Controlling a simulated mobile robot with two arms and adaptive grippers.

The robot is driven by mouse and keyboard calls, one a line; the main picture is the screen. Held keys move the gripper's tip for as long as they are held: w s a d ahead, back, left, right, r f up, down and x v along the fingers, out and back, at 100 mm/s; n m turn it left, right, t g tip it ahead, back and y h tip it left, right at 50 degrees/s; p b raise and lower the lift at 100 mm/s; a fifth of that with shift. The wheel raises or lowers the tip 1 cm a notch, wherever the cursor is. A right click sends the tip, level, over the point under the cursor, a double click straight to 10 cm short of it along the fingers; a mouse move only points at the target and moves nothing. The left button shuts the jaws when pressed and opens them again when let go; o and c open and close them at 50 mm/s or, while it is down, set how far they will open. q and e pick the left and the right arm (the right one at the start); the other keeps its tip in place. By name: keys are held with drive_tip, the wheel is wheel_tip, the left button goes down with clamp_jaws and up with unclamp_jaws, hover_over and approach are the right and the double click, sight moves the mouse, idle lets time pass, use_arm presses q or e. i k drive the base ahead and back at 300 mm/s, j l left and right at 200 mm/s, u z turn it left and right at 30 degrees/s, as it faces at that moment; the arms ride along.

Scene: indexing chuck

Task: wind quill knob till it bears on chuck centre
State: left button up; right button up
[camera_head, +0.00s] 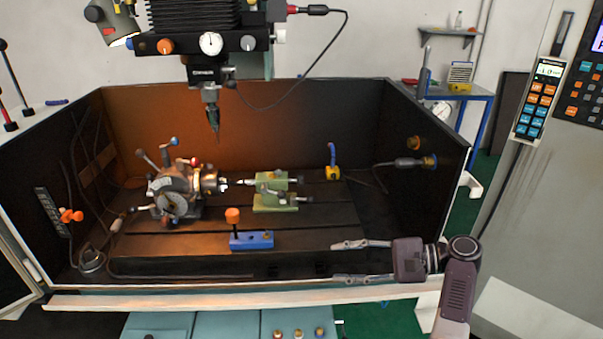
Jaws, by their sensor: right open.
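The indexing head (172,192) stands at the left of the machine bed, its silver chuck (209,182) facing right. A green tailstock (275,201) stands to its right, and its thin quill centre (244,182) points left at the chuck. Small handles or knobs show on the tailstock, but the quill knob is too small to single out. My right gripper (336,261) is open and empty, fingers pointing left, to the right of and nearer than the tailstock. My left gripper is out of view.
A blue block (251,241) with an upright orange knob stands in front of the tailstock. A yellow-based blue item (332,172) stands behind right. Dark enclosure walls (424,150) surround the bed.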

sight(300, 179)
drive_tip(key=i, duration=1.2)
